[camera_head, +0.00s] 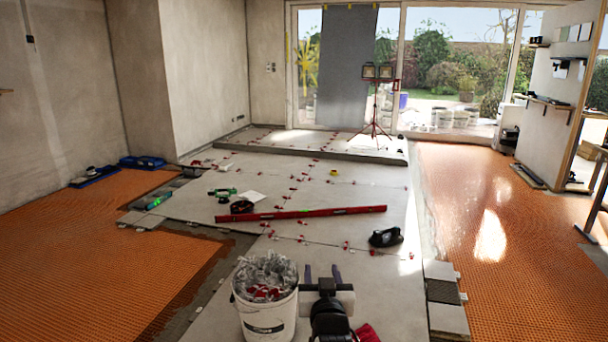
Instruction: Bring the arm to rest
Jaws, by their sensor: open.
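My gripper (322,272) is at the bottom middle of the view, above the pale grey tiles. Its two dark fingers point away from me and stand apart, with nothing seen between them. The arm behind it is dark and partly cut off by the lower edge. A white bucket (266,318) filled with clear and red levelling pieces stands just left of the gripper. I cannot tell whether the gripper touches the bucket.
A long red spirit level (315,213) lies across the tiles ahead. A black tool (386,237) sits right of it. Small red pieces dot the tile joints. Orange matting (500,240) covers both sides. A red cloth-like item (367,333) lies right of the arm. A work light on a tripod (375,110) stands behind.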

